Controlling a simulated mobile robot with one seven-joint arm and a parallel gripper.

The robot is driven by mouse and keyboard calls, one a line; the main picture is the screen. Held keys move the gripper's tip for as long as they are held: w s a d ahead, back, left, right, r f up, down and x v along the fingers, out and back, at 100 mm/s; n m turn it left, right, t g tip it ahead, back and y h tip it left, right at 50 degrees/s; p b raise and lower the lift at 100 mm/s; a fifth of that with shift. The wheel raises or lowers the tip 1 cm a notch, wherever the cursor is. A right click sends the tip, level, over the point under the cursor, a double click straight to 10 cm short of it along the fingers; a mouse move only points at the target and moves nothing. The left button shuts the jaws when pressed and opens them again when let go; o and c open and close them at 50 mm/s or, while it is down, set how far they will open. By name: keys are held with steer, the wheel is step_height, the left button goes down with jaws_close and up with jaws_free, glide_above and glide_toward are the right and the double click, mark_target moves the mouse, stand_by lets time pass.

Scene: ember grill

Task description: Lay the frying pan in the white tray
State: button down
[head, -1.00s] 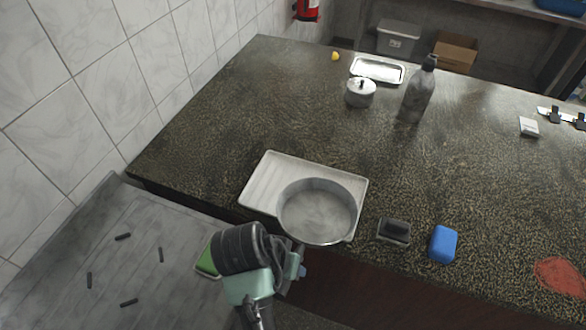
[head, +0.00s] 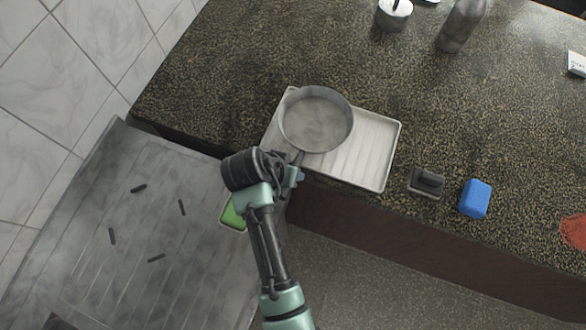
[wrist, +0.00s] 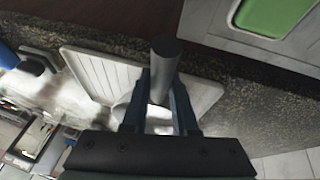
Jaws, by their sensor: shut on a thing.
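The grey round frying pan (head: 316,122) is over the left part of the white tray (head: 375,165) in the head view, and overlaps its back left edge. The ribbed right part of the tray is bare. I cannot tell whether the pan touches the tray. My gripper (head: 294,166) is at the tray's front left side, shut on the pan's handle. In the wrist view the grey handle (wrist: 164,72) stands between my blue fingers (wrist: 160,108), and the tray (wrist: 95,72) lies beyond. Most of the pan is hidden there.
Right of the tray are a dark block with a grip (head: 427,182) and a blue block (head: 475,199). A lidded pot (head: 393,15) and a grey bottle (head: 462,25) stand at the back. A green item (head: 233,215) is by my arm. The counter behind the tray is clear.

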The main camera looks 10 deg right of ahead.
steer(key=shift+f, duration=1.65)
steer(key=c, duration=0.7)
jaws_free()
